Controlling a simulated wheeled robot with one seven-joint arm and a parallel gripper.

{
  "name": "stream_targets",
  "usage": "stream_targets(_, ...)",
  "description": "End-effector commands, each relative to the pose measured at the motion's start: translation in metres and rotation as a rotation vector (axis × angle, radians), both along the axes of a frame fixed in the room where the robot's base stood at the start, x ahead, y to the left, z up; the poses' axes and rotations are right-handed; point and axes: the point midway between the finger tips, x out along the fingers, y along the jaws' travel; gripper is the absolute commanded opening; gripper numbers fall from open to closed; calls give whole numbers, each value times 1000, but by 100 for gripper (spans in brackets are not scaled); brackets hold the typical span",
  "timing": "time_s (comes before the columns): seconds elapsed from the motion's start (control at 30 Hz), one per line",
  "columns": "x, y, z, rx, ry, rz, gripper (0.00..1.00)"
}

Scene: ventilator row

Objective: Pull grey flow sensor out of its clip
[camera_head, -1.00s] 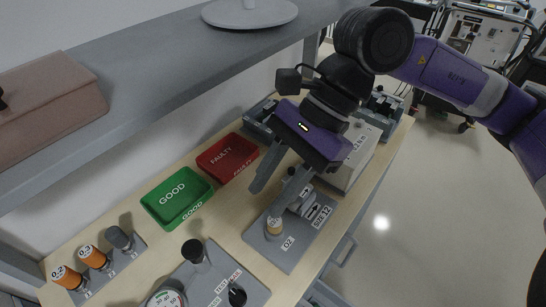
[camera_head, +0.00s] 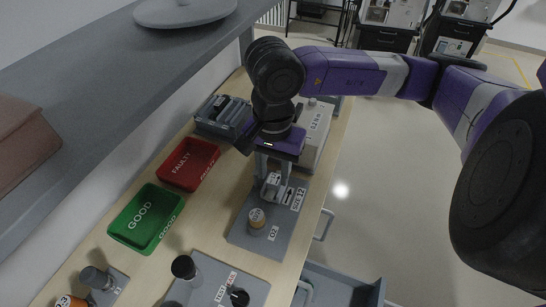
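The grey plate (camera_head: 242,236) marked O2 and SIZE 12 lies on the bench. A light grey clip block (camera_head: 271,190) stands on it, below my gripper (camera_head: 273,175). The grey flow sensor cannot be told apart from the clip at this size, and my fingers partly cover that spot. My gripper points down with its two fingers apart, close above or around the top of the block. Contact cannot be seen.
A green GOOD tray (camera_head: 121,237) and a red FAULTY tray (camera_head: 164,180) sit left of the plate. A white box (camera_head: 318,128) stands behind right, a grey rack (camera_head: 222,113) behind left. A shelf (camera_head: 100,72) overhangs the left. A grey drawer (camera_head: 345,284) stands open at front right.

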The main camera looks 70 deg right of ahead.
Motion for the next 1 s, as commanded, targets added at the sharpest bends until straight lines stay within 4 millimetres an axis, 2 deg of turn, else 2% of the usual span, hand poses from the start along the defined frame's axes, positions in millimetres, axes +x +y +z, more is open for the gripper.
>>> stream_targets(0.2, 0, 0, -20, 1, 0, -3, 36)
stream_targets(0.53, 0, 0, -24, 0, -1, -2, 36)
stream_targets(0.57, 0, 0, -24, 0, -1, -2, 32)
stream_targets(0.73, 0, 0, -23, 0, -1, -2, 0)
stream_targets(0.8, 0, 0, -23, 0, -1, -2, 0)
stream_targets(0.83, 0, 0, -23, 0, -1, -2, 19)
stream_targets(0.93, 0, 0, -23, 0, -1, -2, 0)
stream_targets(1.0, 0, 0, -23, 0, -1, -2, 0)
